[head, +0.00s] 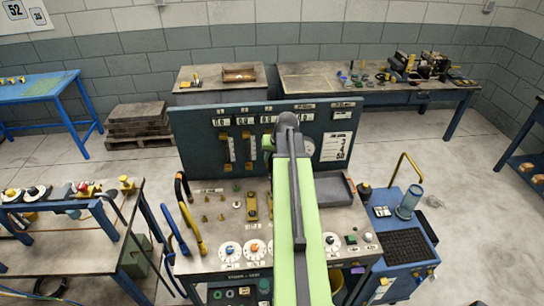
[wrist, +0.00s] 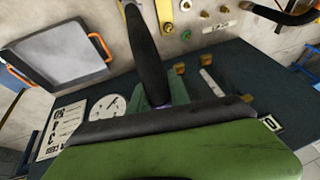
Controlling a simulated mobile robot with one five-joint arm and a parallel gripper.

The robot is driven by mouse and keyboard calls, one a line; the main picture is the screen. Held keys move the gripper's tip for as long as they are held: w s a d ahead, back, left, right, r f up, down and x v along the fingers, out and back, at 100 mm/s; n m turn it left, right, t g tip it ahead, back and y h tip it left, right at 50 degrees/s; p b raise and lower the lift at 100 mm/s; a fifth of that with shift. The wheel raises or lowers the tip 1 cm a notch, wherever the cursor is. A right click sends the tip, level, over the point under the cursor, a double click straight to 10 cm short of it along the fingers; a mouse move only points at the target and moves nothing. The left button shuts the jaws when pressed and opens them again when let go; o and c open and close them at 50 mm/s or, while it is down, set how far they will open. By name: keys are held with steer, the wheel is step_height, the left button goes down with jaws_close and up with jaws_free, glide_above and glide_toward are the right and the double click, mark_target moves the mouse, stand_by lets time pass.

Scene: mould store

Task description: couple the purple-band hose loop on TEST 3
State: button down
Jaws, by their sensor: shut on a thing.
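My gripper (wrist: 168,98) hangs over the middle bench, in front of its upright dark panel (head: 190,140). Its green jaws are shut on a dark tubular thing (wrist: 148,50), which runs up the wrist view. In the head view my arm hides the jaws and the bench middle. A small purple patch (head: 357,270) shows below the bench's front right edge. The bench top (head: 215,195) bears several brass fittings and dials. I cannot read TEST 3 anywhere.
Blue (head: 177,232) and yellow (head: 193,232) hose-like loops hang at the bench's left edge. A grey tray (head: 334,189) lies on its right part; it shows with orange handles in the wrist view (wrist: 62,55). A blue cart (head: 405,275) stands close right.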

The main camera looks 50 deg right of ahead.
steer(key=f+b, duration=0.5)
steer(key=shift+s+f, duration=0.2)
steer(key=shift+f, duration=0.1)
steer(key=shift+s+d, duration=0.1)
steer(key=shift+s, duration=0.05)
stand_by(0.4)
steer(key=shift+f+b, duration=0.35)
steer(key=shift+b, duration=0.2)
stand_by(0.5)
steer(key=shift+f+b, duration=1.1)
stand_by(1.3)
steer(key=c, duration=1.1)
jaws_free()
steer(key=shift+d, duration=0.1)
steer(key=shift+c, duration=0.2)
